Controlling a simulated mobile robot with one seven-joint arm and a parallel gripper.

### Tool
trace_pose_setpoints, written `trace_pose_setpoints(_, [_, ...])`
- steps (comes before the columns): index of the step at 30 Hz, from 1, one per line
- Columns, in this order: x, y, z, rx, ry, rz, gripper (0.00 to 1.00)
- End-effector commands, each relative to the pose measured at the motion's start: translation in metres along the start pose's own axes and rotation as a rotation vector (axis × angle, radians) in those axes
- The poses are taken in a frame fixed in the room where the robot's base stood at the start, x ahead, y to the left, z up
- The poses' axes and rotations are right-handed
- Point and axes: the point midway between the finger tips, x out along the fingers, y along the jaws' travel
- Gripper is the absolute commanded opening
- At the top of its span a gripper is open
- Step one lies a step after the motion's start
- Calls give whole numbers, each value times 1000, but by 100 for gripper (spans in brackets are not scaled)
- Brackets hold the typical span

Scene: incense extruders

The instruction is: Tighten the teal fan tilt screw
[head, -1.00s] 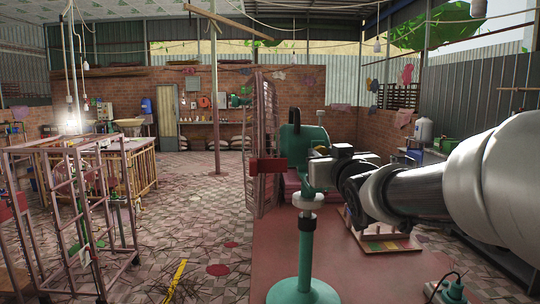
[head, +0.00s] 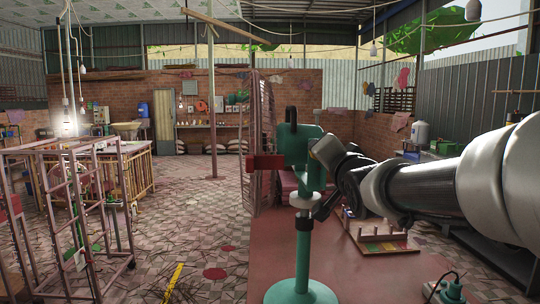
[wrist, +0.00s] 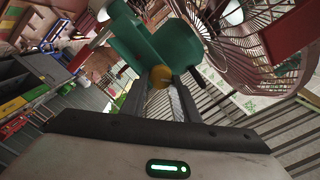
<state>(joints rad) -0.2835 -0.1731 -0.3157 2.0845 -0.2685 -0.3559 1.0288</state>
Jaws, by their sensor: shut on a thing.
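The teal fan (head: 302,147) stands on a teal pole with a round base on the red surface. Its wire cage (head: 262,140) faces left, seen nearly edge-on. In the wrist view the fan's teal housing (wrist: 150,42) is close ahead. The tilt screw's round yellow-orange knob (wrist: 161,74) sits at its edge. My gripper (wrist: 161,82) has its two dark fingers on either side of this knob and is shut on it. In the head view my gripper's body (head: 332,154) is against the right side of the fan, tilted, and the fingertips cannot be made out.
A wooden board with pegs (head: 382,235) lies behind the pole on the red surface (head: 375,275). A socket box with a plug (head: 450,290) is at the front right. Pink metal racks (head: 75,210) stand left, across open tiled floor.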

Motion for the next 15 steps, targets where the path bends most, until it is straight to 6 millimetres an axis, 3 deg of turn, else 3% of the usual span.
trace_pose_setpoints(15, [0,3,3,460,-2,-1,6])
